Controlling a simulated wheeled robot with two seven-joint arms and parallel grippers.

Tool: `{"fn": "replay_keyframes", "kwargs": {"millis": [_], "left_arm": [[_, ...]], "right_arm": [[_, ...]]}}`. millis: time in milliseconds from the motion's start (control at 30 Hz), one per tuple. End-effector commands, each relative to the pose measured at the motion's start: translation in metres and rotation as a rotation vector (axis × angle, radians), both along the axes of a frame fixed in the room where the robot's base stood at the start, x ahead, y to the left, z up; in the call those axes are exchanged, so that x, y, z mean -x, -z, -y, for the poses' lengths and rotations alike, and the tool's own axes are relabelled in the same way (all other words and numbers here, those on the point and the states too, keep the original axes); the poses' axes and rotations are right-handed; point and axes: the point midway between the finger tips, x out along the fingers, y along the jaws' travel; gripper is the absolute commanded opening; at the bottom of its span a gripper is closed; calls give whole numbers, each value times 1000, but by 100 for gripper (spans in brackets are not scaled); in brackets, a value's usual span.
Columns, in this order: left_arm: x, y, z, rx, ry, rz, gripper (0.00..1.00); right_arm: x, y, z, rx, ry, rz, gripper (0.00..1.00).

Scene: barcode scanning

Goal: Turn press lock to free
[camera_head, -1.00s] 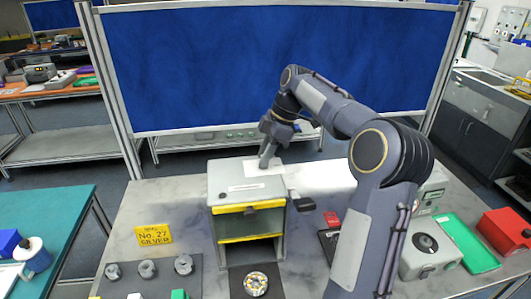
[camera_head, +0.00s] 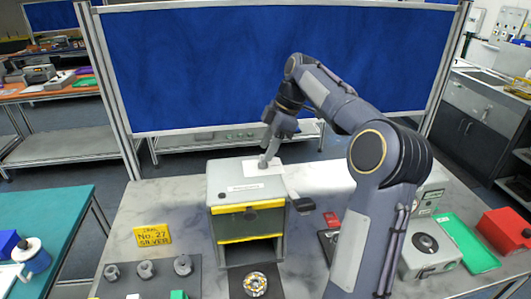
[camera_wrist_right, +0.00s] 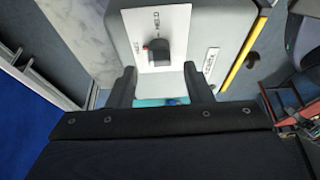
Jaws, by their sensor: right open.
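The press (camera_head: 225,185) is a grey box with yellow edges at the middle of the table. Its lock is a dark knob (camera_wrist_right: 157,52) with a small red mark, on a white plate (camera_wrist_right: 175,20) lettered HELD on the press top. The plate also shows in the head view (camera_head: 276,169); the knob there is mostly hidden by my fingers. My right gripper (camera_head: 264,162) points down at the plate. In the right wrist view my right gripper (camera_wrist_right: 159,88) is open, its fingers apart with nothing between them, the knob just beyond the tips. My left gripper is out of view.
A dark handle (camera_head: 303,205) sticks out at the press's right. A round part (camera_head: 255,284) lies before the press. A yellow No. 27 SILVER sign (camera_head: 152,235) and several grey rings (camera_head: 145,269) lie left. A green tray (camera_head: 466,243) and red box (camera_head: 505,230) stand right.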

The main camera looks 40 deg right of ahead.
Motion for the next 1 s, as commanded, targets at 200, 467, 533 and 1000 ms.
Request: {"fn": "replay_keyframes", "kwargs": {"millis": [200,467,533,1000], "left_arm": [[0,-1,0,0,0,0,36],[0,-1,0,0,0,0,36],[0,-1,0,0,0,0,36],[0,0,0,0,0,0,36]], "right_arm": [[6,-34,13,1,1,2,46],[9,-48,17,0,-1,0,46],[9,-48,17,0,-1,0,46],[10,-48,14,1,7,-2,46]]}}
